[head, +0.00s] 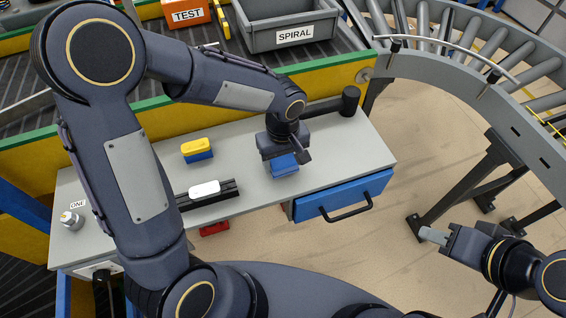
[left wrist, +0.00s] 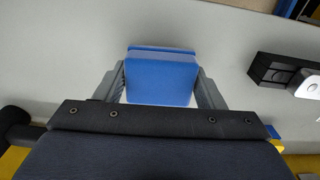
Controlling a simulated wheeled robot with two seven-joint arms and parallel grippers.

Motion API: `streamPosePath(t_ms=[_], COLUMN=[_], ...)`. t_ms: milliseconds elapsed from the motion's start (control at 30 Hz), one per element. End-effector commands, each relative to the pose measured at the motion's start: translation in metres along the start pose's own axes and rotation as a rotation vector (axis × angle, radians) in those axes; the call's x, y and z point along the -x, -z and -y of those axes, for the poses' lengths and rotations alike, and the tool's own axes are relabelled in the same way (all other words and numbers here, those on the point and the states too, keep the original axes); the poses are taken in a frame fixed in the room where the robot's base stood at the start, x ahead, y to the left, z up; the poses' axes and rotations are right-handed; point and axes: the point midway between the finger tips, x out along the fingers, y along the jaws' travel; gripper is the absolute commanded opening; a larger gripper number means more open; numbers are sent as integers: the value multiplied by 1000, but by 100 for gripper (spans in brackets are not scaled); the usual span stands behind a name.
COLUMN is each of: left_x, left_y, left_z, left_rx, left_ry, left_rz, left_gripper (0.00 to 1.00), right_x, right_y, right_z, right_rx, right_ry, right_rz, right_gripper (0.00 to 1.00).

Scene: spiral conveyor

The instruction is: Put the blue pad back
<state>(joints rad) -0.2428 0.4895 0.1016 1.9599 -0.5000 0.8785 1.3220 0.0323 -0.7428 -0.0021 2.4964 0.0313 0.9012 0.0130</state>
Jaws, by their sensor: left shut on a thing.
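A blue pad (head: 285,166) is at my left gripper (head: 290,158) over the grey bench top, right of its middle. In the left wrist view the blue pad (left wrist: 160,82) sits between the two fingers of my left gripper (left wrist: 160,88), which are shut on it. A second blue edge shows just beyond it there; I cannot tell whether it is part of the same pad or another one below. My right gripper (head: 433,236) is over the floor at the lower right, away from the bench; its finger gap is not clear.
On the bench (head: 345,150), a yellow block (head: 195,146) rests on a blue one (head: 199,157). A black rail (head: 225,190) carries a white piece (head: 205,188). A blue drawer (head: 345,195) is at the front. A grey SPIRAL bin (head: 290,27) stands behind.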

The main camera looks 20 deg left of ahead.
Motion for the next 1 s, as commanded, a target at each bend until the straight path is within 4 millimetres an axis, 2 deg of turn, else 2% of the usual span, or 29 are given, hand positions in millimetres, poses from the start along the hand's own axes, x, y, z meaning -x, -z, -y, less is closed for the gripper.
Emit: streamPosePath(t_ms=[33,100,533,567,700,1000], left_x=[-10,-17,-24,-22,-22,-20], left_y=[-2,-2,-2,-2,-2,-2], left_z=[1,0,0,0,0,0], left_rx=[-2,-2,-1,-1,-1,-1], left_ry=[5,3,0,0,1,1], left_rz=[3,3,1,1,1,2], left_gripper=[39,39,39,67,85,85], right_x=[-2,-2,-8,-6,-6,-4], right_y=[-1,-1,-4,-3,-3,-2], right_z=[-1,-1,-3,-3,-2,-2], right_rx=[0,0,0,0,0,0], right_ry=[0,0,0,0,0,0], right_rz=[0,0,0,0,0,0], right_gripper=[36,36,36,36,36,36])
